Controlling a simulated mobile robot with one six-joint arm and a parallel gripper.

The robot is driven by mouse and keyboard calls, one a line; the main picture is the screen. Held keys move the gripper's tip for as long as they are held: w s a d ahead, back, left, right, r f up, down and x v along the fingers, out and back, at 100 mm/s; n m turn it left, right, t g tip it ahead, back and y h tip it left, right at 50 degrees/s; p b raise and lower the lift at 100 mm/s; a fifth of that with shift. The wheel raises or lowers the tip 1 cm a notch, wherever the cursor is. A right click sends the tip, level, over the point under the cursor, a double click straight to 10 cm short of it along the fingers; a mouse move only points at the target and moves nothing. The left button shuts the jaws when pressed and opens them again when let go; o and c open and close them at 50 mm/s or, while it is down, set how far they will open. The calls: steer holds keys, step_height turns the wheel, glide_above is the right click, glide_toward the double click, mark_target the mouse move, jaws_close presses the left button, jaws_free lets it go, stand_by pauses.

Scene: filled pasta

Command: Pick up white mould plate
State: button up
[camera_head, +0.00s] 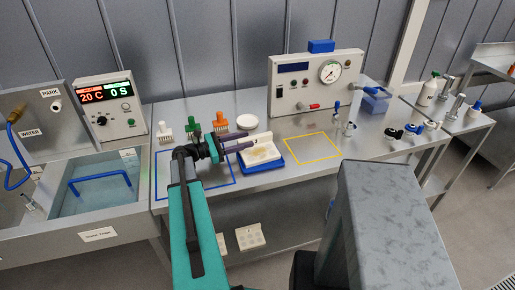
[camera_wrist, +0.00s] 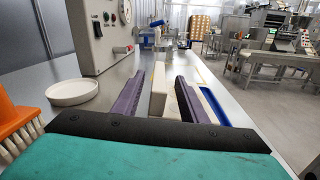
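A white plate-like piece (camera_head: 258,138) stands at the back edge of a blue tray (camera_head: 264,167), and a flat pale plate (camera_head: 262,154) lies on the tray. In the wrist view, the upright white piece (camera_wrist: 158,92) shows between the two purple fingers of my gripper (camera_wrist: 160,100), with a gap to the left finger. My gripper (camera_head: 240,146) is open, low over the tray's left side, its fingers pointing right. The right finger hides part of the tray in the wrist view. White plates with round hollows (camera_head: 250,237) lie on the lower shelf.
A round white dish (camera_wrist: 72,92) and an orange-handled brush (camera_wrist: 18,125) are left of my gripper in the wrist view. A control box with a gauge (camera_head: 318,80) stands behind the tray. The yellow-outlined area (camera_head: 312,148) to the right is clear. A water basin (camera_head: 100,185) is at the left.

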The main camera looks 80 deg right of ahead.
mark_target(255, 136)
steer(key=shift+s+d, duration=0.1)
steer(key=shift+s, duration=0.05)
steer(key=shift+p+x, duration=1.15)
steer(key=shift+x, duration=0.8)
steer(key=shift+s+d, duration=0.3)
steer(key=shift+s, duration=0.15)
steer(key=shift+c, duration=0.3)
jaws_close()
